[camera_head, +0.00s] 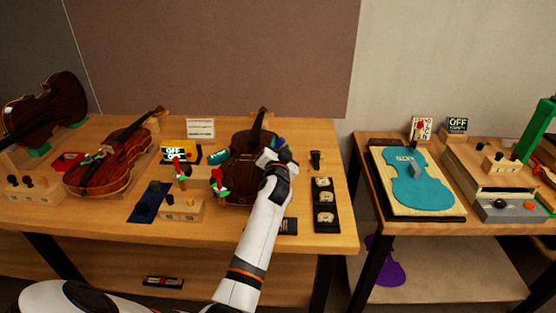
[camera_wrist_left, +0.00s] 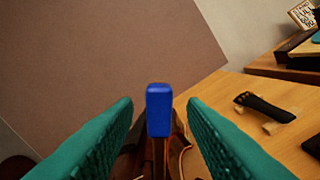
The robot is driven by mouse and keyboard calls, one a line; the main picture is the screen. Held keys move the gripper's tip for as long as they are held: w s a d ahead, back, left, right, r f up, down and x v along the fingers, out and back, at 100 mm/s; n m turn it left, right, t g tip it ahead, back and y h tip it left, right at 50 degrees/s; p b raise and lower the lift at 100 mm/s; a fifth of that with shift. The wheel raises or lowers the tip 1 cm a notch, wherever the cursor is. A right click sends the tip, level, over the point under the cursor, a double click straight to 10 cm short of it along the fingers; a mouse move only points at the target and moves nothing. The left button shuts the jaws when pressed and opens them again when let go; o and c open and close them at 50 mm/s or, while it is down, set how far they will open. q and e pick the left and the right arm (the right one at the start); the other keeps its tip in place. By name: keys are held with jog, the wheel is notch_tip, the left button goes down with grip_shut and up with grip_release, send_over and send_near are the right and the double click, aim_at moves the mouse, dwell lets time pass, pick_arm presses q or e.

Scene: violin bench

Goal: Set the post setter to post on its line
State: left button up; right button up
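My left gripper (camera_head: 275,151) is over the right side of the middle violin (camera_head: 240,165), which lies on the bench with its neck pointing away. In the left wrist view its two teal fingers (camera_wrist_left: 160,104) stand apart. A blue block-like end (camera_wrist_left: 158,112) shows between them, with a gap on each side. A thin shaft runs down below it toward the brown violin. This may be the post setter's handle, but I cannot tell for sure. The post and its line are not discernible; my arm hides part of the violin. My right gripper is out of view.
Another violin (camera_head: 105,165) lies left. A red-and-green clamp (camera_head: 219,184), a wooden block (camera_head: 182,209) and an OFF display (camera_head: 181,153) stand left of the middle violin. A black tray (camera_head: 324,212) lies right. A second table holds a teal violin-shaped plate (camera_head: 415,185).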

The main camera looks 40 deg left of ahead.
pick_arm(q)
jog(key=v, duration=0.8)
jog(key=shift+a, duration=0.1)
